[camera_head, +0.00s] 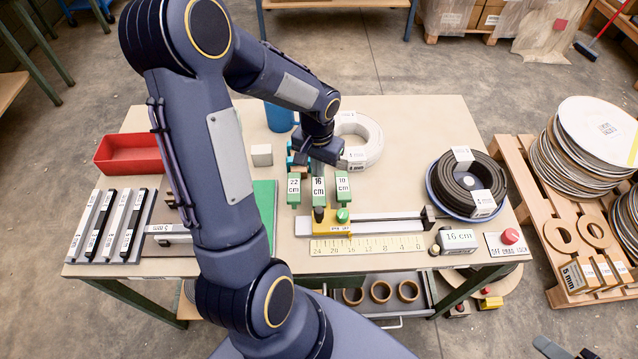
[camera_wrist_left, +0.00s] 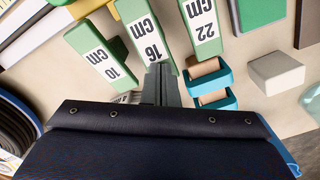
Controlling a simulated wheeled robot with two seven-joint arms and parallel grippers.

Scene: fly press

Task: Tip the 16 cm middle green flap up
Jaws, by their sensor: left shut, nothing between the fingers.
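The 16 cm green flap (camera_head: 318,190) is the middle of three labelled green flaps above the yellow stop base. It also shows in the wrist view (camera_wrist_left: 143,34). The 22 cm flap (camera_head: 293,190) is on its left and the 10 cm flap (camera_head: 342,188) on its right, all at a similar pose. My left gripper (camera_head: 322,168) is shut and empty at the far end of the 16 cm flap. In the wrist view its fingertips (camera_wrist_left: 161,70) overlap that end; whether they touch it I cannot tell. A dark part at the bottom right, perhaps my right gripper (camera_head: 566,350), is cut off.
A ruler (camera_head: 368,246) and rail lie in front of the flaps. Teal holders (camera_wrist_left: 208,85) and a grey block (camera_wrist_left: 276,73) are close to the gripper. A white coil (camera_head: 372,135) and a black coil (camera_head: 468,180) lie right; a red tray (camera_head: 128,154) sits left.

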